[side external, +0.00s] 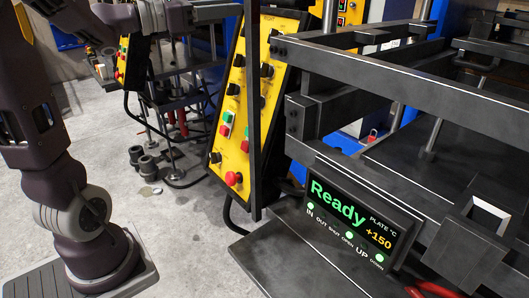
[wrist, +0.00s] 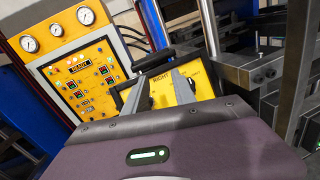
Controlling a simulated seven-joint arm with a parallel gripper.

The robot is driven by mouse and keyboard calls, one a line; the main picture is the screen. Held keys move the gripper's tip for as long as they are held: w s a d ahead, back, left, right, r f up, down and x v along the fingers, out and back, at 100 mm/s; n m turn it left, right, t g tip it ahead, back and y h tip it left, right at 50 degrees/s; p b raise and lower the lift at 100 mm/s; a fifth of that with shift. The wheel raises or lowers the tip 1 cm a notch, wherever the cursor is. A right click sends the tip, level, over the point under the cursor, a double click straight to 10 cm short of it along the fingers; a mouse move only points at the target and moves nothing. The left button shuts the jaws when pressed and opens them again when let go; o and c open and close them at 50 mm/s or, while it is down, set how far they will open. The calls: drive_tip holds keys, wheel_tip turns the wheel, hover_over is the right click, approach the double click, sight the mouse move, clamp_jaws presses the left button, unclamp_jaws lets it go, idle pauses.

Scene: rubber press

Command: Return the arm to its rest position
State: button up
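My arm rises from its base at the left of the side external view, and its upper links run along the top edge. I cannot make out the gripper clearly there. In the wrist view my gripper (wrist: 162,80) shows two grey fingers standing apart, with a gap and nothing visible between them. The fingers appear in front of a yellow panel marked RIGHT (wrist: 162,88). A green light bar glows on my purple wrist housing.
The black press frame (side external: 395,80) fills the right side. Its display (side external: 350,215) reads "Ready" and "+150". A yellow button panel (side external: 240,110) stands beside it. A yellow console with gauges (wrist: 75,60) is at left in the wrist view. Bare grey floor (side external: 110,125) lies near my base.

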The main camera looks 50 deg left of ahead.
drive_tip(key=s+d+f+m+g+y, duration=0.1)
drive_tip(key=s+d+f+m+g, duration=0.5)
drive_tip(key=m, duration=1)
drive_tip(key=s+d+f+m+g+y, duration=0.2)
drive_tip(key=s+d+f+m+g, duration=0.4)
drive_tip(key=s+d+f+m, duration=0.7)
drive_tip(key=s+m, duration=0.3)
drive_tip(key=s, duration=0.1)
drive_tip(key=shift+f, duration=0.1)
